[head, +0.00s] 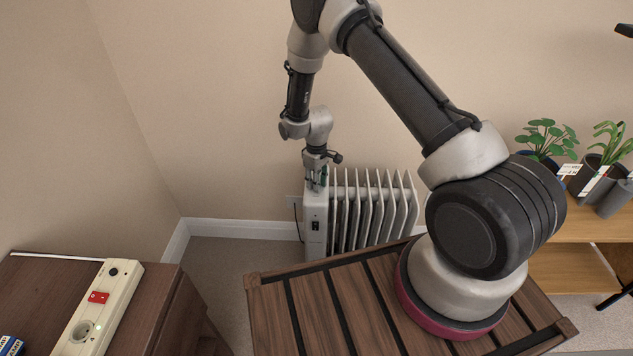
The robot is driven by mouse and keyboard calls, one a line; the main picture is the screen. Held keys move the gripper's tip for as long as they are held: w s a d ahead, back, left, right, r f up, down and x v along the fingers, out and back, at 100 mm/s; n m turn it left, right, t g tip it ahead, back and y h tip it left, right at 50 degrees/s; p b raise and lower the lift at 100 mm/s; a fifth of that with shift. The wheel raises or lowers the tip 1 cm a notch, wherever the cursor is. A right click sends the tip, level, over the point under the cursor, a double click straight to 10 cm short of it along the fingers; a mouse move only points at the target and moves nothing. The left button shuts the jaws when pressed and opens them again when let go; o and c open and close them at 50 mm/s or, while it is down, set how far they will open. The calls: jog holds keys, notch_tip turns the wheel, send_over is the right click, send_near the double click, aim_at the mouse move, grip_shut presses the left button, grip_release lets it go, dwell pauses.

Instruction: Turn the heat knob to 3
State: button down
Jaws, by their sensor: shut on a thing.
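A white oil-filled radiator (315,240) stands on the floor by the back wall, with its control end facing me and its ribs behind to the right. A small dark switch panel shows on its front face. My gripper (316,186) points down at the top of that control end, with its fingers shut at the heat knob. The knob itself is hidden by the fingers, so its setting cannot be read.
A slatted wooden table (340,310) lies in front of the radiator. A brown cabinet (150,300) with a power strip (98,308) is at left. Potted plants (548,142) stand on a wooden shelf (575,270) at right. Carpet is free left of the radiator.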

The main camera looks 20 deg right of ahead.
jog(key=m, duration=0.4)
jog(key=shift+m, duration=0.3)
jog(key=m, duration=0.5)
jog(key=shift+m, duration=0.3)
jog(key=m, duration=1)
jog(key=c, duration=1.2)
grip_release()
jog(key=shift+o, duration=0.2)
